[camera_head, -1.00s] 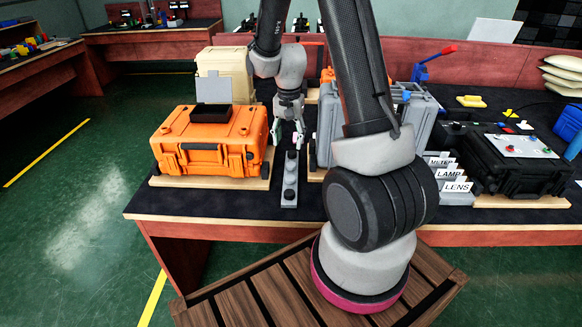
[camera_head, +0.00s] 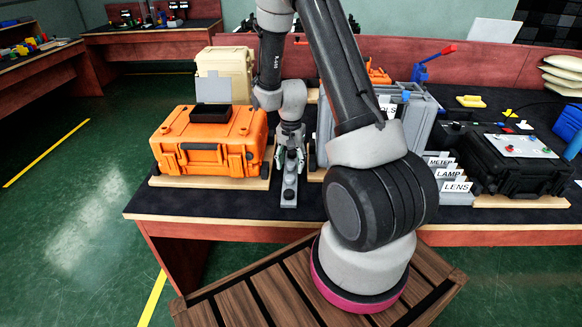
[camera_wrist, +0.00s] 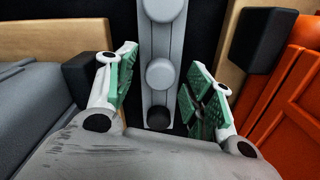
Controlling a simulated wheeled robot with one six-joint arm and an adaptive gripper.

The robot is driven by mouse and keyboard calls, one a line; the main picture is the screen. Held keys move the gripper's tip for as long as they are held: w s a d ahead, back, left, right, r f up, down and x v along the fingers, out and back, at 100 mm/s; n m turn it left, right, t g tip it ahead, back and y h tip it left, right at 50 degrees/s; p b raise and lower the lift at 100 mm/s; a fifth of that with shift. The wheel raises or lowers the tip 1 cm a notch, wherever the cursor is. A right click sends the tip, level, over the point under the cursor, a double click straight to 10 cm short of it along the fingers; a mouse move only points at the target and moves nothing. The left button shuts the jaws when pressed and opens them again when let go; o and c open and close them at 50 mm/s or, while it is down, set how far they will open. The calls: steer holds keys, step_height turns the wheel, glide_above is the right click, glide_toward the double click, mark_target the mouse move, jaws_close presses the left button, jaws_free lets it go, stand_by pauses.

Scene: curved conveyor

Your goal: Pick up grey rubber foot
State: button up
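A narrow grey strip (camera_wrist: 150,42) carries round rubber feet in a row and lies on the dark bench top between two cases. In the wrist view, one grey rubber foot (camera_wrist: 160,73) shows between my fingers. Another grey foot (camera_wrist: 165,9) is at the top edge, and a black foot (camera_wrist: 158,117) is nearer my palm. My gripper (camera_wrist: 163,63) is open, with one green-padded finger on each side of the strip and clear gaps to the grey foot. In the head view, my gripper (camera_head: 290,169) points down over the strip (camera_head: 288,203) and hides part of it.
An orange case (camera_head: 205,157) stands close on the left on a wooden board. A grey case (camera_head: 324,135) stands close on the right. A cream case (camera_head: 238,62) is behind. Label holders (camera_head: 452,175) and a black case (camera_head: 515,178) are farther right.

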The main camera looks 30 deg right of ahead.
mark_target(291, 164)
steer(key=c, duration=0.7)
steer(key=shift+o, duration=0.2)
step_height(291, 164, up, 14)
steer(key=shift+f, duration=0.25)
stand_by(0.3)
